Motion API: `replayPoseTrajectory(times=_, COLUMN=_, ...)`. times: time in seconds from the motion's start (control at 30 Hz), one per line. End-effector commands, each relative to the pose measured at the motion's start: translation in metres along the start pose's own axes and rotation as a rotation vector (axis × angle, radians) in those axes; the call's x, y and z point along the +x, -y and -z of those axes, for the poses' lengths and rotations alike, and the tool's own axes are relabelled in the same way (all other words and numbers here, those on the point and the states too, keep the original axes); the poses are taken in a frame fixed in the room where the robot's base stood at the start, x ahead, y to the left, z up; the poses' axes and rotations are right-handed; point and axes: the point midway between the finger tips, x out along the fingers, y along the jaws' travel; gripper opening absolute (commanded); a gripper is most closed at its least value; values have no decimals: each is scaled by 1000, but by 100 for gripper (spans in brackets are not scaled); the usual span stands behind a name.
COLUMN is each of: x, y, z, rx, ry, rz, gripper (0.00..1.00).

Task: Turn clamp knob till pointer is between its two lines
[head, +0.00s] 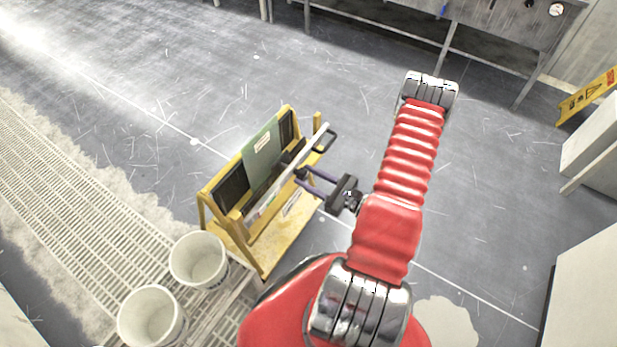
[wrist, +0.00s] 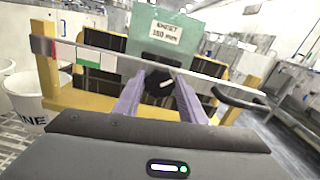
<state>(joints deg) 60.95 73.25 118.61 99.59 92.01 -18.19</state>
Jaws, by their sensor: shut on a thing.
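The clamp knob (wrist: 160,84) is dark, with a pale mark on its face, in the middle of the wrist view. It sits in front of a pale bar (wrist: 203,67) on a yellow stand (head: 265,241). My gripper (head: 303,176) reaches the knob from the right in the head view. Its two purple fingers are shut on the knob, one on each side, also in the wrist view (wrist: 157,80). The bar's left end carries red, white and green patches (wrist: 89,58). I cannot clearly make out a pointer or its two lines.
The stand holds dark slabs (head: 232,189) and a green panel (head: 262,148) with a label. A black loop handle (head: 325,141) sticks out at the bar's end. Two white buckets (head: 198,260) stand nearby on floor grating. Open floor lies behind the stand.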

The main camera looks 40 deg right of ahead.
Motion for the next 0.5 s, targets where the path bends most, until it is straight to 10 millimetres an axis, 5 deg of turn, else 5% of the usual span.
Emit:
replayPoseTrajectory(times=0.03, x=0, y=0, z=0, rx=0, ry=0, rz=0, gripper=15)
replayPoseTrajectory(times=0.07, x=0, y=0, z=0, rx=0, ry=0, rz=0, gripper=38)
replayPoseTrajectory(times=0.1, x=0, y=0, z=0, rx=0, ry=0, rz=0, gripper=41)
replayPoseTrajectory(times=0.3, x=0, y=0, z=0, rx=1, ry=0, rz=0, gripper=55)
replayPoseTrajectory(times=0.5, x=0, y=0, z=0, rx=1, ry=0, rz=0, gripper=55)
